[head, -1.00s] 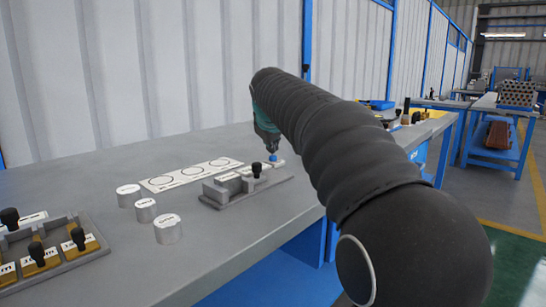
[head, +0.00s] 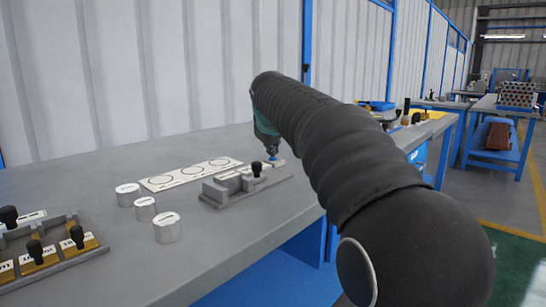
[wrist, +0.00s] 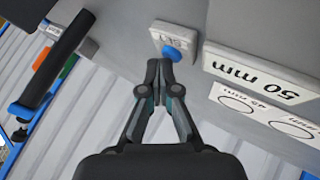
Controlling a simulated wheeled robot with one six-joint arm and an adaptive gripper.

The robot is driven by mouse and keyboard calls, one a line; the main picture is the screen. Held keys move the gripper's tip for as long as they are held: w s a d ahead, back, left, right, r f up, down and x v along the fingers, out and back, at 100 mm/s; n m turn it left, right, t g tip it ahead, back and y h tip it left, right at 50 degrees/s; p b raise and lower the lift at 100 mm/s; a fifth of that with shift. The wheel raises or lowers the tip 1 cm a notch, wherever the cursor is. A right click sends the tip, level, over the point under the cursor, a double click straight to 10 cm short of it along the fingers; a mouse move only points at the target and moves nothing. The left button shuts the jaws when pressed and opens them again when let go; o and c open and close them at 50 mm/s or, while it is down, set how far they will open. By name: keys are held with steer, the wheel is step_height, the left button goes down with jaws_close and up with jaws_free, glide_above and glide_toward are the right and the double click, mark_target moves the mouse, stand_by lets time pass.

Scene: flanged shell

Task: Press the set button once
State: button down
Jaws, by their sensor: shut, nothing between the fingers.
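The set button is a blue round cap (wrist: 173,54) on a small light plate marked SET (wrist: 168,38) in the wrist view. In the head view the blue cap (head: 273,158) shows just under my gripper (head: 270,153). My gripper (wrist: 159,64) is shut and empty, pointing down. Its fingertips are right at the edge of the blue cap in the wrist view. I cannot tell whether they touch it or whether the cap is pressed in.
A white sheet with circles (head: 190,174) and several silver cylinders (head: 166,228) lie to the left. A tray of knobbed blocks (head: 62,255) is at the front left. A 50 mm label (wrist: 258,74) is nearby.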

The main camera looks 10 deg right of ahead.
stand_by(0.3)
steer(key=shift+r+p, duration=0.9)
steer(key=shift+p, duration=0.1)
steer(key=shift+r+p, duration=2)
steer(key=shift+r, duration=0.55)
